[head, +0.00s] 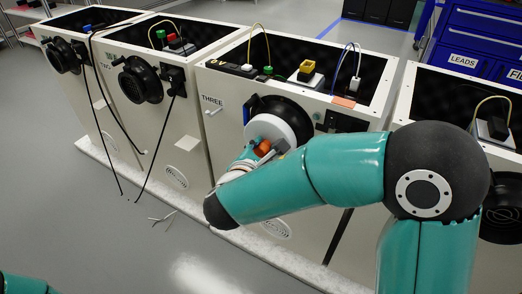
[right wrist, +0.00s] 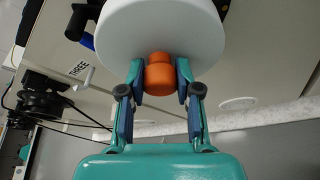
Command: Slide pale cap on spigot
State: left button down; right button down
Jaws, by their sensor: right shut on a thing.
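The pale cap (head: 271,130) is a white disc with an orange knob (head: 263,148). It is in front of the black round spigot (head: 291,106) on the face of the cabinet marked THREE, and covers much of it. In the right wrist view the cap (right wrist: 160,28) fills the top, with its orange knob (right wrist: 160,80) between the fingers. My right gripper (right wrist: 160,72) is shut on that knob. Whether the cap touches or sits on the spigot cannot be told, as the cap hides the join. My left gripper is out of view.
Cabinet THREE (head: 228,140) has a small peg (head: 214,111) left of the spigot. Two cabinets to the left carry black round fittings (head: 140,80) with hanging cables. Another cabinet (head: 425,105) stands to the right.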

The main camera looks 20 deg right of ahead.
jog(key=shift+w+d+r, duration=0.25)
jog(key=shift+w+d, duration=0.1)
jog(key=shift+d, duration=0.2)
dwell(0.4)
jog(key=c, duration=0.7)
grip_release()
jog(key=shift+f, duration=0.15)
jog(key=shift+s+a, duration=0.1)
jog(key=shift+a, duration=0.05)
